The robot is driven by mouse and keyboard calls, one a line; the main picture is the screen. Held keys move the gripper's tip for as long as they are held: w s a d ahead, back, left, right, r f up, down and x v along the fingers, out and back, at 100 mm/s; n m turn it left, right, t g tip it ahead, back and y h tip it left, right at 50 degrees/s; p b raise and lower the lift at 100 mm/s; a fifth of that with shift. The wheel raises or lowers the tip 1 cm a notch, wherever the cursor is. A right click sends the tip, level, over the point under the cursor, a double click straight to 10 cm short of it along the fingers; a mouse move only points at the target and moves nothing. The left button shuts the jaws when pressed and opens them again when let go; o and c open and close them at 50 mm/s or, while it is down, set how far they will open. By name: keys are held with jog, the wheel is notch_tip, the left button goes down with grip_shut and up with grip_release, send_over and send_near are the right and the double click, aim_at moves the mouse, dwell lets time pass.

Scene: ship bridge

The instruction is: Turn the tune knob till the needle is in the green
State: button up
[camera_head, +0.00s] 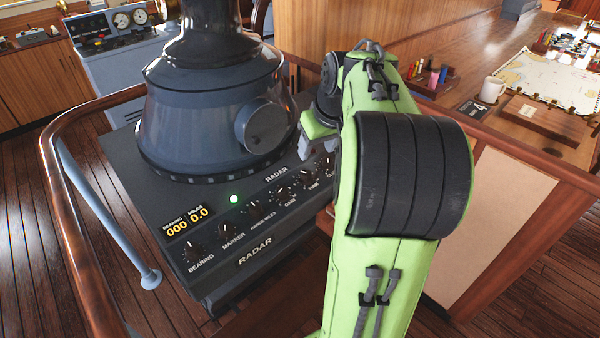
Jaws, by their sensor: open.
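The tune knob (304,178) is a small black knob on the sloping front of the dark grey radar console (150,200), above its TUNE label. It sits between the gain knob (281,192) and a knob at the right end whose label is partly hidden by my arm. My gripper (314,150), with grey fingers, is open just above and behind the tune knob. It appears apart from the knob, though the exact gap is hard to judge. I see no needle or green zone; my arm covers the console's right end.
Marker (226,230) and bearing (192,247) knobs lie to the left, near a lit green lamp (233,198). The radar's hood (210,110) rises close behind my gripper. A wooden rail (62,205) curves around the left. A chart table with a mug (492,90) stands right.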

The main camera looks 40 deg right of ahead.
aim_at(306, 173)
jog(key=b+x, duration=0.2)
jog(key=x, duration=1)
jog(key=shift+d+f+b, duration=0.15)
jog(key=shift+f+b, duration=0.05)
jog(key=shift+b, duration=0.15)
jog(key=c, duration=1)
jog(key=m, duration=0.1)
jog(key=m+h, duration=0.1)
jog(key=m, duration=0.1)
jog(key=shift+w+a+r+g, duration=0.1)
jog(key=shift+w+a+g, duration=0.1)
jog(key=shift+g, duration=0.1)
jog(key=shift+c, duration=0.2)
jog(key=m+h, duration=0.1)
jog(key=m, duration=0.1)
jog(key=shift+m, duration=0.3)
jog(key=o, duration=1)
jog(key=shift+s+g, duration=0.1)
jog(key=shift+g, duration=0.2)
